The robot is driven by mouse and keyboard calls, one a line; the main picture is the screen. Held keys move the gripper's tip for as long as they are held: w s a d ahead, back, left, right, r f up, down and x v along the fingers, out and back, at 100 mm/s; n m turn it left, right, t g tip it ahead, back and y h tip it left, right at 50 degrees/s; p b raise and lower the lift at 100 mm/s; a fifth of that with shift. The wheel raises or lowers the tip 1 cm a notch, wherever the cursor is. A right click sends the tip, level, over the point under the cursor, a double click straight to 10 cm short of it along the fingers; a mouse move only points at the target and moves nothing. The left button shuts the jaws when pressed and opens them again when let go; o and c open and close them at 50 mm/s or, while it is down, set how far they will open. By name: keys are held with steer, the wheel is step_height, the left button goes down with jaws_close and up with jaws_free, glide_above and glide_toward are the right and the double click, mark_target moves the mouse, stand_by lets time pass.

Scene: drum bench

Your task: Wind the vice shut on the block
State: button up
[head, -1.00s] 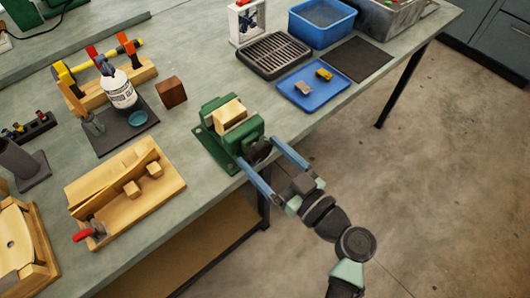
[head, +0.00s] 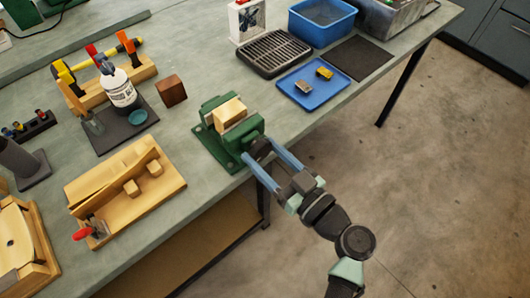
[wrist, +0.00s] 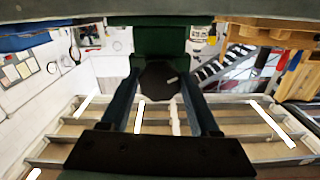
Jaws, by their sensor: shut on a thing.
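The green vice (head: 217,153) stands at the bench's front edge. A pale wooden block (head: 230,113) sits upright between its jaws at the top; I cannot tell whether both jaws touch it. A dark round wheel or handle (wrist: 158,78) is on the vice's front, mostly hidden by my fingers in the head view. My gripper (head: 259,150) reaches in from the floor side, with its two blue-grey fingers closed on either side of that dark handle. The wrist view shows the handle between the fingertips, below the green vice body (wrist: 160,40).
The floor side is open.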

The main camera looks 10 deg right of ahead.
steer(key=m, duration=0.4)
steer(key=shift+a, duration=0.1)
steer(key=m, duration=0.4)
steer(key=shift+r+m, duration=0.1)
steer(key=shift+m, duration=0.3)
steer(key=m+p, duration=0.2)
steer(key=m, duration=0.2)
steer(key=shift+s+r+m, duration=0.1)
steer(key=shift+m, duration=0.2)
steer(key=m+p, duration=0.2)
steer(key=m, duration=0.2)
steer(key=shift+m+p, duration=0.3)
steer(key=m+p, duration=0.2)
steer(key=m, duration=0.2)
steer(key=shift+r+p, duration=0.15)
steer(key=shift+p, duration=0.25)
steer(key=m+p, duration=0.3)
steer(key=m, duration=0.2)
steer(key=m+p, duration=0.2)
steer(key=m, duration=0.2)
steer(key=shift+m+p, duration=0.3)
steer(key=shift+d+m+p, duration=0.2)
steer(key=shift+m+p, duration=0.8)
steer(key=shift+m, duration=0.9)
